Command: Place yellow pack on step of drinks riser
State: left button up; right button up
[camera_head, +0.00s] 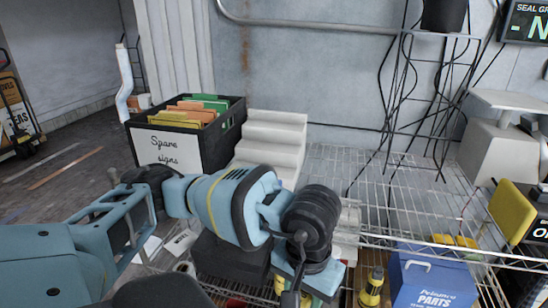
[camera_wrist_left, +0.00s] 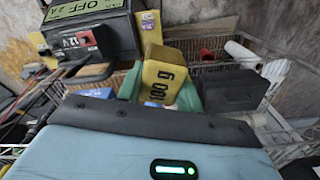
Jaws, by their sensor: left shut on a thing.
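The yellow pack (camera_wrist_left: 164,72), marked "100 g", shows in the left wrist view between the green fingers of my left gripper (camera_wrist_left: 160,90). The gripper is shut on it, and the pack looks tilted. The drinks riser (camera_head: 273,135) is a pale stepped block in the head view, behind my left arm. Its upper steps look bare, and my arm covers its lower part. In the head view my left wrist is in front of and below the riser, apart from it as far as I can tell. I cannot make out the pack clearly there. My right gripper is not in view.
A black crate (camera_head: 222,142) of coloured folders, labelled "Spare signs", stands left of the riser. A wire rack (camera_head: 345,165) with free room extends right. A blue box (camera_head: 432,278) and a yellow panel (camera_head: 511,213) are at right. The left wrist view shows a battery device (camera_wrist_left: 92,40).

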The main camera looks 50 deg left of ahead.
aim_at(268, 146)
jog(key=k+j, duration=0.1)
jog(key=j, duration=0.35)
jog(key=j+z, duration=0.1)
jog(key=j, duration=0.4)
jog(key=k+j, duration=0.15)
jog(key=j, duration=0.3)
jog(key=k+j+z, duration=0.1)
jog(key=j, duration=0.4)
